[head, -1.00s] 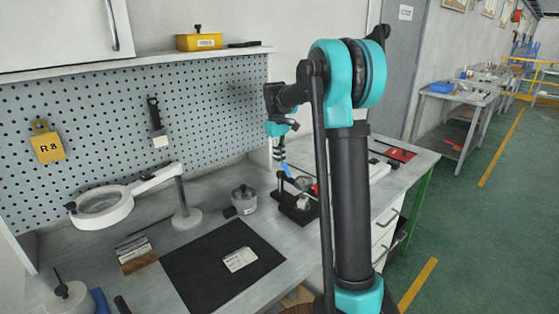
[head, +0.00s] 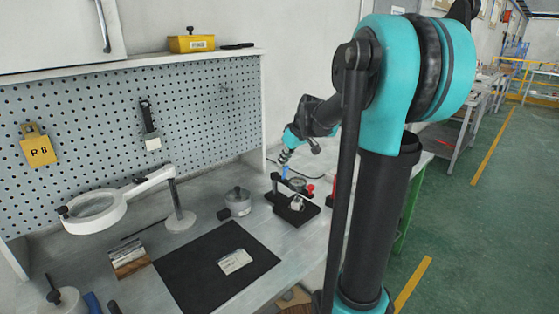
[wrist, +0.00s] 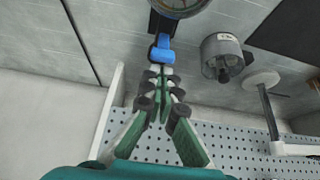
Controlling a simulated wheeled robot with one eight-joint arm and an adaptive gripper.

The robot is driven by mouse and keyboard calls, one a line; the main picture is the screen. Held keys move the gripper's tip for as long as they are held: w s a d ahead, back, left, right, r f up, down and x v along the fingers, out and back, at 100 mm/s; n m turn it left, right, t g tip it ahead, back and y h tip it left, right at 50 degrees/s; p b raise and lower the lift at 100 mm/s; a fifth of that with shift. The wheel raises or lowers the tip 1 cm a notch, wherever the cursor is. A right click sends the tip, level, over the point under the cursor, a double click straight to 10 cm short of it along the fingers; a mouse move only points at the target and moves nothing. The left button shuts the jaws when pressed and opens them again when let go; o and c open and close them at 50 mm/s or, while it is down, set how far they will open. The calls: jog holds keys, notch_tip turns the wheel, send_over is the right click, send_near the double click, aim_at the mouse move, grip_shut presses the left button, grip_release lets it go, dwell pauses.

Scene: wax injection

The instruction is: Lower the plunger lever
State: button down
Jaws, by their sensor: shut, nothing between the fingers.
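The injection device has a black base (head: 296,210) and a round dial (head: 298,184), and stands on the bench at the picture's centre. Its blue-tipped plunger lever (head: 284,173) rises at the back of the device. In the wrist view the blue lever grip (wrist: 161,52) lies just beyond my fingertips, with the dial (wrist: 181,4) behind it. My gripper (head: 285,157) is right above the blue grip, fingers pointing down at it. The fingers (wrist: 166,76) are together and empty; I cannot tell whether they touch the lever.
A grey metal pot (head: 237,200) stands left of the device. A magnifier lamp (head: 95,212) and a black mat (head: 190,275) are further left. The pegboard (head: 90,140) stands behind the bench. A red knob (head: 310,189) is beside the dial.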

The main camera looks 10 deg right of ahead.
dwell(0.3)
jog(key=shift+r, duration=0.15)
jog(key=shift+r, duration=0.65)
